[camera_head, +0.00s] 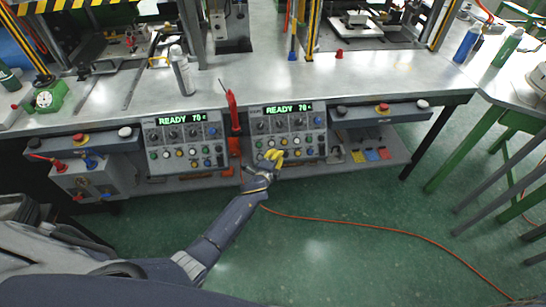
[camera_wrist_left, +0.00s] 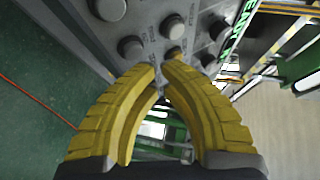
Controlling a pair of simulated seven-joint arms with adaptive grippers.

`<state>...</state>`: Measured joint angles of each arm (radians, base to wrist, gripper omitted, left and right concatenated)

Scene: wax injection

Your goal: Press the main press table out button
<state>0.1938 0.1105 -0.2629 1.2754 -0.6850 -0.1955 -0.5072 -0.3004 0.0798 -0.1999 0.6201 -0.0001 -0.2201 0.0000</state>
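The right control panel (camera_head: 288,135) has a lit green "READY" display, a row of dark knobs and rows of coloured buttons. The labels are too small to tell which button is table out. My left gripper (camera_head: 272,155) has yellow fingers at the panel's lower button rows. In the left wrist view the gripper (camera_wrist_left: 160,70) has its tips nearly together, with nothing seen held. A dull yellow button (camera_wrist_left: 175,53) is just beyond the tips, with a pale button (camera_wrist_left: 173,27) above it. Whether the tips touch a button cannot be told. My right gripper is not in view.
A similar control panel (camera_head: 186,142) stands to the left. A red-handled tool (camera_head: 232,110) stands between the panels. A metal worktop (camera_head: 350,80) runs above. An orange hose (camera_head: 380,226) lies on the green floor. Grey button shelves (camera_head: 380,112) flank the panels.

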